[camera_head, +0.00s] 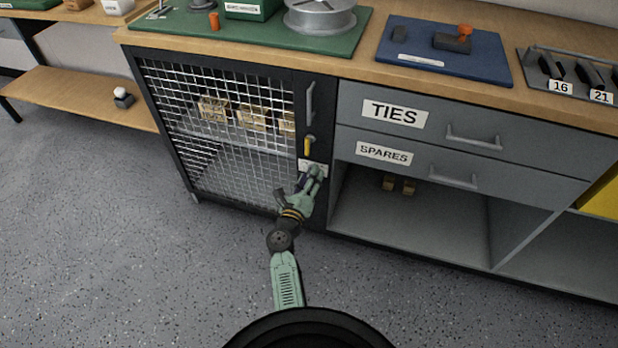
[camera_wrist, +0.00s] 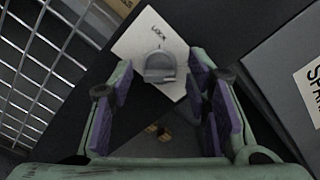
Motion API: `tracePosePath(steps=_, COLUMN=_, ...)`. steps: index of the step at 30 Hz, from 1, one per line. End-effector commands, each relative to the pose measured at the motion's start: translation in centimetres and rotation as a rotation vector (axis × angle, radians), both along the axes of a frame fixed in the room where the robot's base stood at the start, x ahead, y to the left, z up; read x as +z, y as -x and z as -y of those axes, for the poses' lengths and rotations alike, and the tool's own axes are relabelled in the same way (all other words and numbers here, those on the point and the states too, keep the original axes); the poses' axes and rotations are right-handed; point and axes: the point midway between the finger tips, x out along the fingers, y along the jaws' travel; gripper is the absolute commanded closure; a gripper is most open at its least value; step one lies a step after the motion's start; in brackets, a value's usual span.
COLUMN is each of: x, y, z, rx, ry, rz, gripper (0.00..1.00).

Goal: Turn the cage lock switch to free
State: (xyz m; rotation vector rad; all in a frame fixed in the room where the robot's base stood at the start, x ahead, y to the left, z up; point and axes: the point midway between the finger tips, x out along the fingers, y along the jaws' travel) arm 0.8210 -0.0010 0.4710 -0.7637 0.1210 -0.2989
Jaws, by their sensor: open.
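The cage lock switch is a grey knob (camera_wrist: 159,69) on a white plate (camera_wrist: 146,42) with small lettering that seems to include LOCK. The plate also shows in the head view (camera_head: 306,164), on the dark frame right of the mesh cage door (camera_head: 215,130). My gripper (camera_head: 311,181) is in front of the plate and hides most of the switch there. In the wrist view my gripper (camera_wrist: 163,90) is open, with one finger on each side of the knob. Gaps show between the knob and both fingers.
A yellow lever (camera_head: 308,145) and a grey vertical handle (camera_head: 310,102) sit above the switch. To the right are the TIES drawer (camera_head: 480,120) and SPARES drawer (camera_head: 520,178) with protruding handles. An open shelf (camera_head: 410,222) lies below. The floor left of the cabinet is clear.

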Motion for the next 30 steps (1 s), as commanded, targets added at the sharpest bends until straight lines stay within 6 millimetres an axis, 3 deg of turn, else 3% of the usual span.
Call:
tracePosePath(steps=8, x=0.9, y=0.0, z=0.0, rx=-0.001, ry=-0.001, rz=0.003, gripper=0.56)
tracePosePath(steps=21, x=8.6, y=0.0, z=0.0, rx=0.0, ry=-0.002, rz=0.004, gripper=0.56)
tracePosePath(steps=30, x=10.0, y=0.0, z=0.0, rx=0.0, ry=0.0, rz=0.0, gripper=0.56)
